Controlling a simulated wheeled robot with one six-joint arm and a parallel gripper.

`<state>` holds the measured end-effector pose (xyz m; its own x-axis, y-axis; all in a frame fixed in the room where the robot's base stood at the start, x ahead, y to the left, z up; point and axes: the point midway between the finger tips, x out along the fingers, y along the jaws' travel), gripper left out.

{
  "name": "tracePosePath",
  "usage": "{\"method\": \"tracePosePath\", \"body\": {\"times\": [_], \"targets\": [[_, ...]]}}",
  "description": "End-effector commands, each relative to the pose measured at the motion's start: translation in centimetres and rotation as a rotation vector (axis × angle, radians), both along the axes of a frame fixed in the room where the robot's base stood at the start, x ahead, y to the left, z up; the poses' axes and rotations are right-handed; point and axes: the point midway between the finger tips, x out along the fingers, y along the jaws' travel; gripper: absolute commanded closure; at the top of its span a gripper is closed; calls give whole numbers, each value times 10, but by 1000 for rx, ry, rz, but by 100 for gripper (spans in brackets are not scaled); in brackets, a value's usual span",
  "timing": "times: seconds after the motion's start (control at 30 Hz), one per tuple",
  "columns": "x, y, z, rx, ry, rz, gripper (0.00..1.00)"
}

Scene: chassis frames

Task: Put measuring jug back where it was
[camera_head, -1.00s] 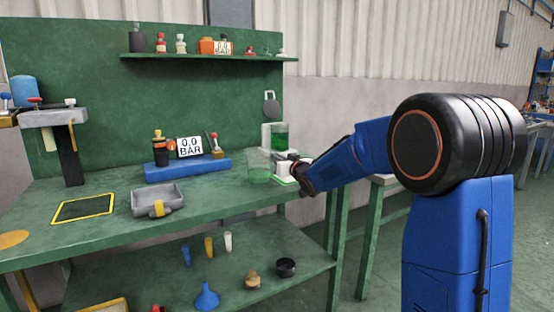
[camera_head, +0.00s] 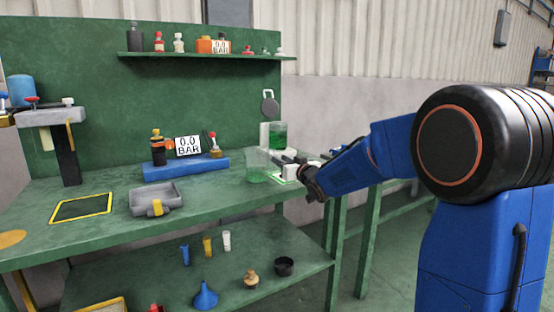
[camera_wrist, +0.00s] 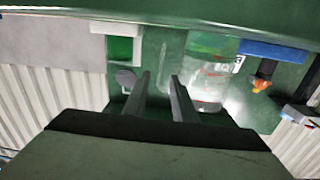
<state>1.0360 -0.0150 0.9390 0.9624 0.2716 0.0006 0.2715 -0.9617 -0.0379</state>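The measuring jug (camera_head: 257,168) is a clear vessel with some green liquid in its bottom. It stands upright on the right end of the green bench. My gripper (camera_head: 285,160) is just to its right, low over the bench top. A white-edged green square (camera_head: 284,179) lies on the bench under my gripper, partly hidden.
A white stand with a green-filled container (camera_head: 278,135) is behind my gripper. A blue block (camera_head: 187,168) with small items and a 0.0 BAR sign is left of the jug.

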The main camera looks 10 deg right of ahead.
Motion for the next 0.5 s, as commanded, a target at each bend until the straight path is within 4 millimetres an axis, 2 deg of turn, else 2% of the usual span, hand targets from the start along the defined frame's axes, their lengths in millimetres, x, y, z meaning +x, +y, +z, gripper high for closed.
{"method": "tracePosePath", "body": {"times": [0.2,0.5], "targets": [[-38,-11,0,0,0,-1,75],[-64,-18,0,0,0,-1,75]]}}
